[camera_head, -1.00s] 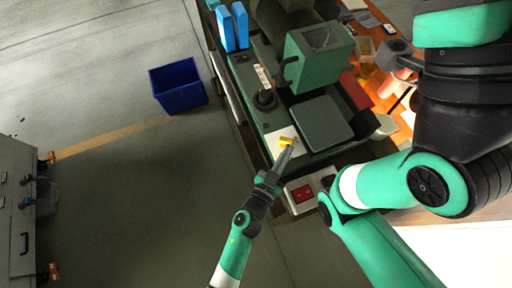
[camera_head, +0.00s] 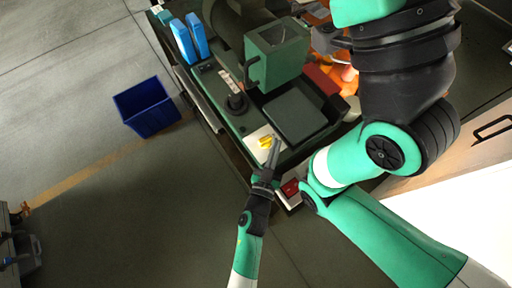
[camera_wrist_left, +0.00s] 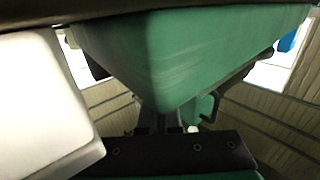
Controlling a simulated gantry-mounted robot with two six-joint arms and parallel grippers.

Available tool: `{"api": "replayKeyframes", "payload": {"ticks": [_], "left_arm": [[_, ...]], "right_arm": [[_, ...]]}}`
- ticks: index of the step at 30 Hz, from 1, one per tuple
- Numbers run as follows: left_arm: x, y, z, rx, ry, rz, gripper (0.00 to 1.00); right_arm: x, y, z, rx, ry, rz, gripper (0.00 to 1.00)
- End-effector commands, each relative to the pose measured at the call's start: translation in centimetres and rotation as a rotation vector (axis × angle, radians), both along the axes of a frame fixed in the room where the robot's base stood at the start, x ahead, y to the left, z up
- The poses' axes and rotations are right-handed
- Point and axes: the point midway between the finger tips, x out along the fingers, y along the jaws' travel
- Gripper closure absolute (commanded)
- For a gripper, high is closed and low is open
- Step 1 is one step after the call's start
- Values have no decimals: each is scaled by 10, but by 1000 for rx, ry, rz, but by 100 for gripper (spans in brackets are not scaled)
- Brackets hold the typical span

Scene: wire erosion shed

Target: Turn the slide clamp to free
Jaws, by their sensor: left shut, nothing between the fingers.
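A small yellow part (camera_head: 266,142), which looks like the slide clamp's handle, sits on a pale plate (camera_head: 256,138) at the front edge of the green machine. It is too small to tell how it is turned. My left gripper (camera_head: 276,143) is shut and empty, its tip just right of the yellow part in the head view. I cannot tell whether they touch. In the left wrist view a green body (camera_wrist_left: 190,50) fills the top middle and the yellow part cannot be made out. My right gripper is not in view.
The green machine head (camera_head: 277,52) and a dark flat tray (camera_head: 295,111) lie beyond the gripper. A black knob (camera_head: 237,103) stands left of them. A red switch (camera_head: 290,188) is close to my left wrist. A blue bin (camera_head: 146,107) stands on open floor.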

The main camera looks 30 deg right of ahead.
Motion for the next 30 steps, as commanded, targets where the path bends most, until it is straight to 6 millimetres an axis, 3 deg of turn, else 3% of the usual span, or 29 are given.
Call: {"api": "replayKeyframes", "payload": {"ticks": [19,30], "left_arm": [[-4,4,2,0,0,0,100],[-56,64,4,2,3,1,100]], "right_arm": [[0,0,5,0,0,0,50],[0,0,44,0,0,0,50]]}}
